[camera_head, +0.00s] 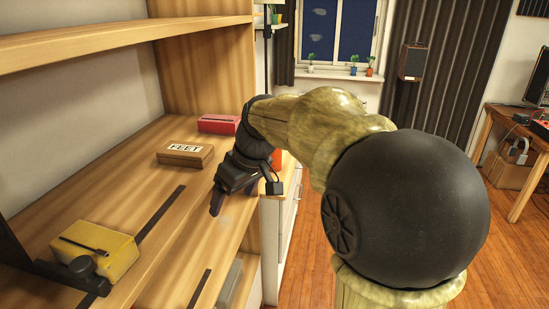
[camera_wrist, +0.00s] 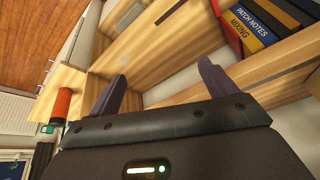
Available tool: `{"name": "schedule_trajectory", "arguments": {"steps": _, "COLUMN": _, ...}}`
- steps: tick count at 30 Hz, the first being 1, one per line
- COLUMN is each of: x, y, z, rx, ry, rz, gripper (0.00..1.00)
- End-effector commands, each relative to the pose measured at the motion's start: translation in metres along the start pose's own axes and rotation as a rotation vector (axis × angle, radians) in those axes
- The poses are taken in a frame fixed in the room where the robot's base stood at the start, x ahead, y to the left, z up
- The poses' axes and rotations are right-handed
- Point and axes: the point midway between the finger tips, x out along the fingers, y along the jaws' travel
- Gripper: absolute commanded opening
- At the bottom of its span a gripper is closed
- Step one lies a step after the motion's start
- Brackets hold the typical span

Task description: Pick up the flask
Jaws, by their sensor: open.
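My gripper (camera_head: 217,202) reaches over the front part of the wooden shelf board in the head view, fingers pointing down. In the wrist view my gripper (camera_wrist: 163,78) has its two dark fingers wide apart, with only bare wood and pale surfaces visible between them. I cannot pick out the flask for certain. A faint, pale, see-through patch (camera_head: 225,220) shows on the board just beside the fingertips in the head view; I cannot tell what it is. An orange cylinder (camera_wrist: 62,103) stands left of the fingers in the wrist view, outside them.
A brown lettered box (camera_head: 185,155) and a red case (camera_head: 218,124) lie farther back on the shelf. A yellow case (camera_head: 95,250) is at the near left. An upper board (camera_head: 120,45) overhangs the shelf. Books (camera_wrist: 262,25) show at the wrist view's upper right.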

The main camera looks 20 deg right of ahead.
Motion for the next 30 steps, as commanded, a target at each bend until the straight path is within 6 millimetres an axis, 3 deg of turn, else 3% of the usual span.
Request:
{"name": "schedule_trajectory", "arguments": {"steps": 8, "x": 0.058, "y": 0.0, "z": 0.061, "rx": 0.192, "ry": -0.078, "rz": 0.088, "gripper": 0.84}}
{"name": "schedule_trajectory", "arguments": {"steps": 12, "x": 0.094, "y": -0.006, "z": 0.113, "rx": 0.317, "ry": -0.113, "rz": 0.157, "gripper": 0.84}}
{"name": "schedule_trajectory", "arguments": {"steps": 18, "x": 0.126, "y": -0.022, "z": 0.177, "rx": 0.447, "ry": -0.129, "rz": 0.223, "gripper": 0.84}}
{"name": "schedule_trajectory", "arguments": {"steps": 22, "x": 0.133, "y": -0.029, "z": 0.194, "rx": 0.477, "ry": -0.127, "rz": 0.236, "gripper": 0.84}}
{"name": "schedule_trajectory", "arguments": {"steps": 30, "x": 0.134, "y": -0.029, "z": 0.196, "rx": 0.483, "ry": -0.125, "rz": 0.238, "gripper": 0.82}}
